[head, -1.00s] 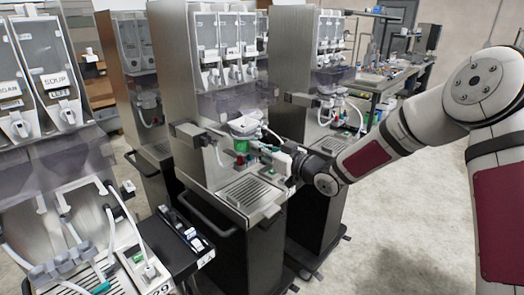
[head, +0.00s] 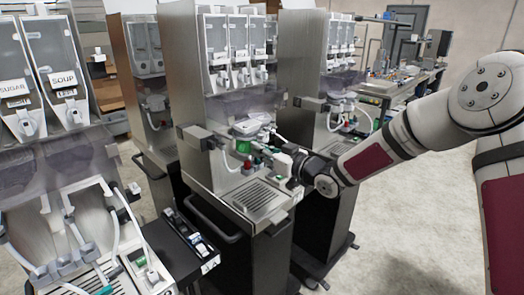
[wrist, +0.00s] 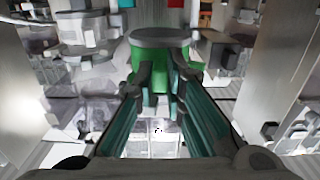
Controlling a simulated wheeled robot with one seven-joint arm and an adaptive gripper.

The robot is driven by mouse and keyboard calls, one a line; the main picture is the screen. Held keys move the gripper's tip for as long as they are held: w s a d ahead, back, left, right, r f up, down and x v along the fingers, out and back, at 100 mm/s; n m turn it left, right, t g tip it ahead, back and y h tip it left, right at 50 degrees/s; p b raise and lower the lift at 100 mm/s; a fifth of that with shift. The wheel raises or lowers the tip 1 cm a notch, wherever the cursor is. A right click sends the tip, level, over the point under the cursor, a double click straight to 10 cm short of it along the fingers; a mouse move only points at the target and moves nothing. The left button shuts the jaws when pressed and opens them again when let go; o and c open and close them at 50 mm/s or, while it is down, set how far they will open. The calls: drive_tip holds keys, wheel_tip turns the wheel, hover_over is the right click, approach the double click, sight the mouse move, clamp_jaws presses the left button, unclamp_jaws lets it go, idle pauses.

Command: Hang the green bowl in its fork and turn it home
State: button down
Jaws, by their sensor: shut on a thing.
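The green bowl (wrist: 161,68) is held between the two fingers of my gripper (wrist: 160,82), seen in the wrist view. It has a grey rim on top and looks upright. In the head view the green bowl (head: 244,147) shows small at the front of the middle dispenser, under a white fitting (head: 250,126). My gripper (head: 262,151) reaches it from the right. The fork is not clear in either view, and I cannot tell whether the bowl touches it.
The middle dispenser (head: 196,75) has a drip tray (head: 257,195) below the bowl and a dark block (head: 192,137) at its left side. Another dispenser (head: 300,60) stands close on the right. Grey floor is clear at right.

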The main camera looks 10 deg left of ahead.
sight(246, 144)
drive_tip(key=shift+w+a, duration=0.1)
drive_tip(key=shift+a, duration=0.05)
drive_tip(key=shift+b+x, duration=0.85)
drive_tip(key=shift+x, duration=0.5)
drive_tip(key=shift+w+a, duration=0.1)
drive_tip(key=shift+b+x, duration=0.95)
drive_tip(key=shift+x, duration=0.4)
drive_tip(key=shift+w+a, duration=0.1)
drive_tip(key=shift+s, duration=0.2)
idle(0.4)
drive_tip(key=shift+s+a+r+m+t+h, duration=0.1)
drive_tip(key=shift+s+a+m+t+h, duration=0.05)
drive_tip(key=shift+m+t+h, duration=0.3)
drive_tip(key=shift+p, duration=0.35)
